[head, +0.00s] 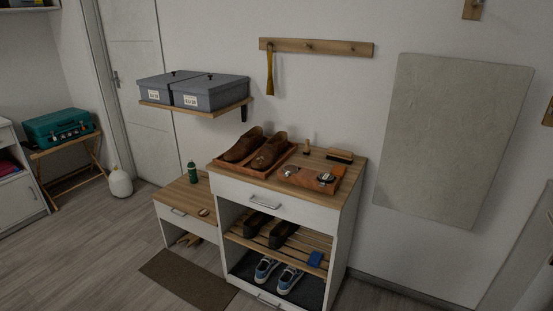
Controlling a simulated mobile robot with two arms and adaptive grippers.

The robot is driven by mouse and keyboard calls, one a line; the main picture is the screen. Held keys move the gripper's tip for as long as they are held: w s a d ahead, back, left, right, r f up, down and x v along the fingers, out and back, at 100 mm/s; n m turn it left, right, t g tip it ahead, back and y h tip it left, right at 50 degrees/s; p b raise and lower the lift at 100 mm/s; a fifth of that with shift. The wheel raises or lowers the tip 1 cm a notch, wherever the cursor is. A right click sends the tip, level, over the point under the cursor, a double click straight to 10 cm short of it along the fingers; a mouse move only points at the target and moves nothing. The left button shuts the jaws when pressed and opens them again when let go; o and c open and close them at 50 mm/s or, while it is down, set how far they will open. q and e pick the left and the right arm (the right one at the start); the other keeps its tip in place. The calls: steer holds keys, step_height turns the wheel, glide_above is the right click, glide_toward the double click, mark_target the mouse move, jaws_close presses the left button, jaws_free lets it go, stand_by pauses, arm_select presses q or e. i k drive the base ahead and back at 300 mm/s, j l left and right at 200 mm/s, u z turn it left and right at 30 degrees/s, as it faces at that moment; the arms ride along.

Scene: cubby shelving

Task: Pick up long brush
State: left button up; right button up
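A long brush (340,155) with a wooden back and dark bristles lies on the wooden top of the white shoe cabinet (310,161), at the back right near the wall. A small upright brush or dauber (306,148) stands to its left; its exact kind is too small to tell. Neither of my grippers shows in the head view.
A shelf with grey boxes (210,92) juts out at upper left. A shoehorn (270,75) hangs from a rail. The floor left of the mat (185,280) is clear.

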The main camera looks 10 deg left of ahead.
mark_target(338, 154)
steer(key=i+u, duration=0.2)
steer(key=i, duration=1.05)
